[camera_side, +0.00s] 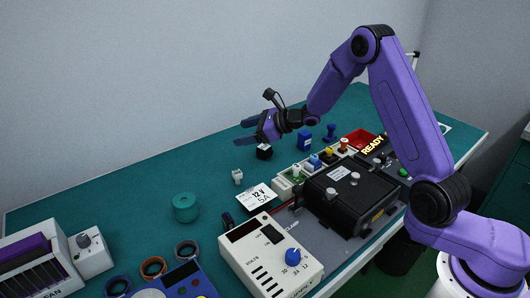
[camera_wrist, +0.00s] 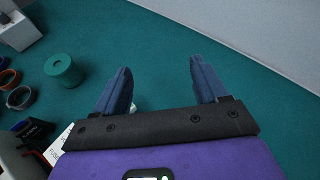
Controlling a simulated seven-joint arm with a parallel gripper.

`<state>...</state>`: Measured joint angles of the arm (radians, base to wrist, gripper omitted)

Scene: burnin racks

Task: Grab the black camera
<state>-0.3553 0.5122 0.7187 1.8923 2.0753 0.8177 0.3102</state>
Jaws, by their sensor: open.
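My gripper (camera_side: 245,132) is open and empty above the far part of the green table, fingers pointing left. In the wrist view its two blue fingers (camera_wrist: 160,68) are wide apart, with only bare green surface between their tips. A small black block-shaped object (camera_side: 264,151) sits on the table just below my gripper in the side view. It may be the black camera, but it is too small to be sure. I cannot make it out in the wrist view; my gripper body may hide it.
A teal cylinder (camera_side: 186,208) stands to the left, also in the wrist view (camera_wrist: 64,70). A small white piece (camera_side: 238,177), a white label card (camera_side: 257,197), a large black box (camera_side: 349,198) and a white meter (camera_side: 270,262) are nearer. The far left table is clear.

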